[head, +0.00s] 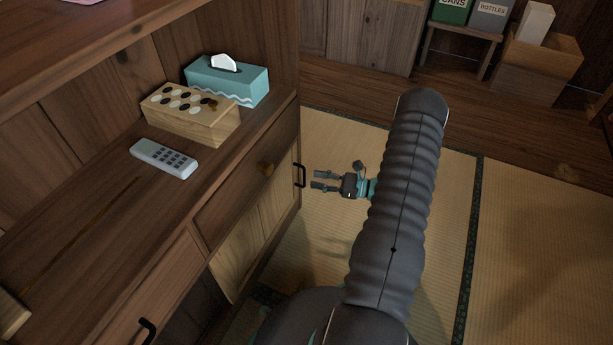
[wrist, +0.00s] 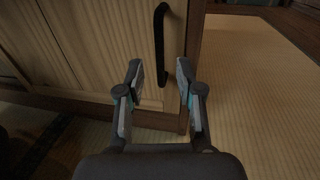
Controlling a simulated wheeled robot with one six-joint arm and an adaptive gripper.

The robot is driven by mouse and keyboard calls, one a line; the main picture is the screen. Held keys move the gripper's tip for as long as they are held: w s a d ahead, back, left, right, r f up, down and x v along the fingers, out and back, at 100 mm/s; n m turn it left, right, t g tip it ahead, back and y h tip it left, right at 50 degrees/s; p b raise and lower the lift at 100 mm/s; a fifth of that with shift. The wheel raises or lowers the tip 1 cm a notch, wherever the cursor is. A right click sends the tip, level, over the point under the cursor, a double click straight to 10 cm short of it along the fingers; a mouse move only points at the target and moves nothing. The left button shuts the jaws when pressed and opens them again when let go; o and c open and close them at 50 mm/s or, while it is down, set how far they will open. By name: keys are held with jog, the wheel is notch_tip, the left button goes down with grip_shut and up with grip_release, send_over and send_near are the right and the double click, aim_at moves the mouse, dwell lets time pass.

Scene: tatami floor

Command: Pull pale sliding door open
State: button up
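The pale sliding door (head: 249,242) is in the lower part of the wooden cabinet in the head view, below a drawer. It also fills the upper left of the wrist view (wrist: 105,45). A black bar handle (wrist: 160,42) stands upright near the cabinet's right edge, and it shows in the head view too (head: 300,175). My gripper (head: 313,181) is open, just right of the handle in the head view. In the wrist view my gripper (wrist: 158,72) has its fingertips spread to either side of the handle's lower end. I cannot tell whether they touch it.
The cabinet top holds a grey remote (head: 163,158), a wooden box with black and white pieces (head: 190,112) and a teal tissue box (head: 227,82). Tatami floor (head: 530,230) to the right is clear.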

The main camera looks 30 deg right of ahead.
aim_at(304, 184)
jog(key=shift+x, duration=2.65)
jog(key=shift+c, duration=0.2)
grip_shut()
